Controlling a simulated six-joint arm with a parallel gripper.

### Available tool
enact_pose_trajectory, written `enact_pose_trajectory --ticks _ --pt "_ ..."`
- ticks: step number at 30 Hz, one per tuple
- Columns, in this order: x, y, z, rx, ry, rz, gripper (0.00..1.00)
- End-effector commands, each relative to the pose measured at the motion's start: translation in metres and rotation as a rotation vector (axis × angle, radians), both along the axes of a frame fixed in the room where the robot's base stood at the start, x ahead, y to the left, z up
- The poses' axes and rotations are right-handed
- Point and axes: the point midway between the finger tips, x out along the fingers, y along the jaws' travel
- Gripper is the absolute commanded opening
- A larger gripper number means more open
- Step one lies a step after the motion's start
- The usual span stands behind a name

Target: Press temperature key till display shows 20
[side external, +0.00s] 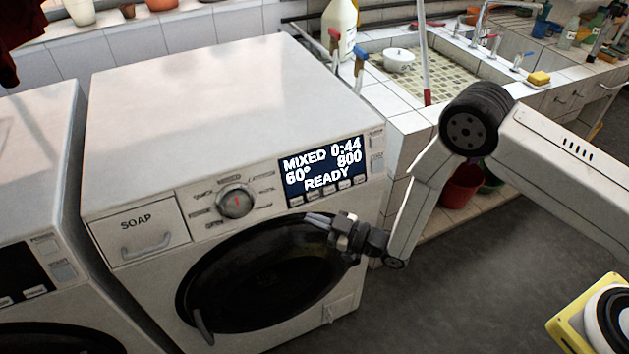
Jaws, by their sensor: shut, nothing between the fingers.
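A white washing machine (205,85) stands in the middle of the view. Its dark display (322,167) reads "MIXED 0:44", "60°", "800" and "READY". A row of small keys (327,194) runs along the display's lower edge, and more keys (376,150) sit at its right side. The key labels are too small to read. My gripper (308,219) is shut and empty, in front of the upper part of the round door, a little below the key row. Its fingertips point left, and I cannot tell whether they touch the machine.
A program knob (236,202) and a soap drawer (143,237) are left of the display. The dark round door (262,275) lies below. A second machine (40,215) stands at the left. A tiled sink (420,75) is behind at the right. Open floor (450,290) lies at the right.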

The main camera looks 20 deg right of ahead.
Motion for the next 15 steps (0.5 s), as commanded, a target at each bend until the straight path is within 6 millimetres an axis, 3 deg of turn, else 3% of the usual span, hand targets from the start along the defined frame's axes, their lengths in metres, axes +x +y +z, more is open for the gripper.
enact_pose_trajectory --ticks 8,15 --pt "-0.001 0.0 0.0 0.0 0.0 0.0 0.0" --pt "-0.02 0.001 0.007 0.001 0.001 0.001 0.0"
